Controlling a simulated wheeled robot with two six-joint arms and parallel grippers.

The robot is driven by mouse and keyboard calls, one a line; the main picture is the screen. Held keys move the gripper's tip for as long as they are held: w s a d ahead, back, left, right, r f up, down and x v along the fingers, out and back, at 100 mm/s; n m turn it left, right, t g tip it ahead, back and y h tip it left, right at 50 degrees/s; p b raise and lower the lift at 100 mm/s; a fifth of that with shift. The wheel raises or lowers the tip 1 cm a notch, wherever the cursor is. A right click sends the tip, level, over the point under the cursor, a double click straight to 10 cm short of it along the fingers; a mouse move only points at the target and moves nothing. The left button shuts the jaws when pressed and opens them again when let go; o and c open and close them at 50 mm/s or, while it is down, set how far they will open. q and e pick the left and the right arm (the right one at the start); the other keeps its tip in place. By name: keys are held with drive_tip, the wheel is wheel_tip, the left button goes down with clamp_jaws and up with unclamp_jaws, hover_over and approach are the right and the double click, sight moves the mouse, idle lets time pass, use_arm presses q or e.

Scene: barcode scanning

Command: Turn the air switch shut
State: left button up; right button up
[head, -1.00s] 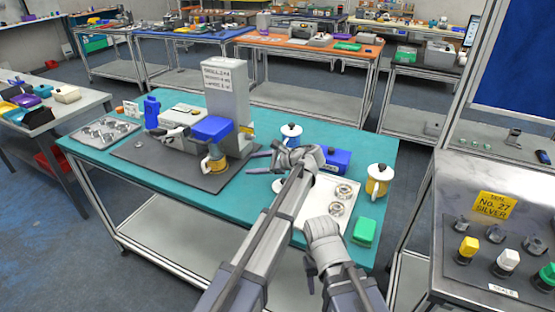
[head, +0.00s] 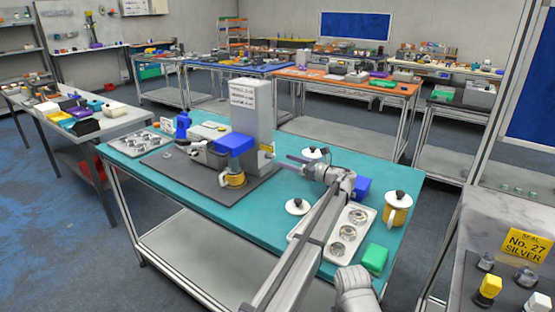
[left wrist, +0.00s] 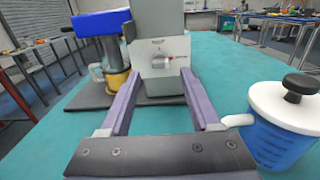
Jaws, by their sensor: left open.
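The grey machine column (head: 252,110) stands on a dark base mat at the back of the teal table. In the left wrist view, a small round silver knob with a red mark (left wrist: 161,61) sits on the column's grey front face. It looks like the air switch; its setting is too small to read. My left gripper (head: 284,161) is open and empty, level with the column's lower part and pointing at it. In the left wrist view the knob shows between its two fingers (left wrist: 158,78), a little beyond the tips. My right gripper is not visible; only part of that arm shows.
A blue-topped unit with a yellow cup (head: 235,181) stands left of the knob. White-lidded pots (head: 297,206), a white tray with round wells (head: 349,235), a green box (head: 375,259) and a yellow mug (head: 397,210) crowd the right side.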

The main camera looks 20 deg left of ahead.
sight(274, 157)
use_arm(q)
drive_tip(key=x, duration=0.5)
drive_tip(key=shift+a, duration=0.15)
drive_tip(key=shift+c, duration=0.4)
clamp_jaws()
